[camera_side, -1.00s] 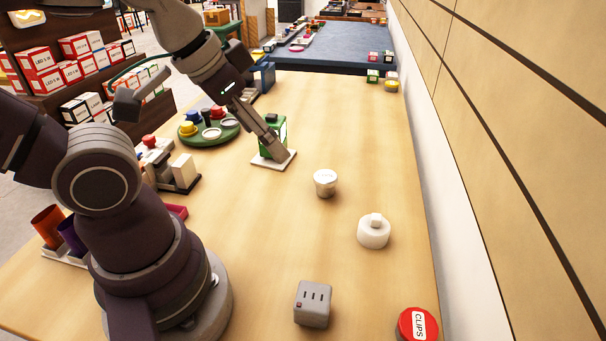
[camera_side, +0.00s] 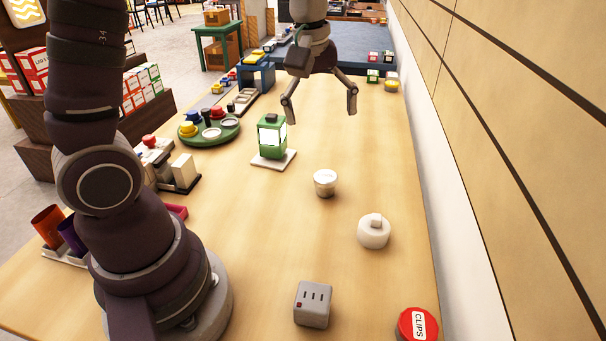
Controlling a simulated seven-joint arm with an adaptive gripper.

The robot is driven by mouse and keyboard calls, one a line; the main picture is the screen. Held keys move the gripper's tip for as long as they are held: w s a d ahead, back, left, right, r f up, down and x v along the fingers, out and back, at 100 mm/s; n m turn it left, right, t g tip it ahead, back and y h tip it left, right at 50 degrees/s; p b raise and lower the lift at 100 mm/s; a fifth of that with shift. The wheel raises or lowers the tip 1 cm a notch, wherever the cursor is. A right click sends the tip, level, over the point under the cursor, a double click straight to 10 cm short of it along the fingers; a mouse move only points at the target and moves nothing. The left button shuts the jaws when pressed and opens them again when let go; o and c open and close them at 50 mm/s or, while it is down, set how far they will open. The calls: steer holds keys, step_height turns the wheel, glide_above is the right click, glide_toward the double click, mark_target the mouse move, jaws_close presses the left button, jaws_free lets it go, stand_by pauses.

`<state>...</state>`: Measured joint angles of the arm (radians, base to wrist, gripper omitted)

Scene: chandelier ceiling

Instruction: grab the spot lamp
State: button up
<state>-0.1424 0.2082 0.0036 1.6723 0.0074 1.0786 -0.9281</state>
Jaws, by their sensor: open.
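A small white tapered piece (camera_side: 325,183) stands on the wooden table, right of its middle; it looks like the spot lamp, but I cannot be sure. A squat white round piece with a small block on top (camera_side: 374,232) stands nearer the camera, to its right. My gripper (camera_side: 321,113) points down with its two fingers spread wide and nothing between them. In the picture it is above and beyond the white tapered piece, apart from it. Its exact height over the table is hard to tell.
A green box-like item (camera_side: 271,137) stands on a white plate left of the tapered piece. A green round tray (camera_side: 209,132) with small items is farther left. A grey slotted block (camera_side: 313,304) and a red clips tin (camera_side: 417,324) are in front. A wall runs along the right.

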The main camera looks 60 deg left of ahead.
mark_target(326, 176)
steer(key=w+a+f+n, duration=0.1)
steer(key=f+n, duration=0.1)
steer(key=w+a+f+n+g, duration=0.1)
steer(key=w+f+n, duration=0.1)
steer(key=f, duration=0.1)
steer(key=w+a+f+n+g, duration=0.1)
steer(key=f+n, duration=0.2)
steer(key=shift+w+a, duration=0.2)
steer(key=shift+a, duration=0.05)
steer(key=f, duration=0.7)
steer(key=a+f, duration=0.1)
steer(key=f, duration=0.2)
steer(key=shift+w+f, duration=0.15)
steer(key=shift+w, duration=0.25)
steer(key=c, duration=1.3)
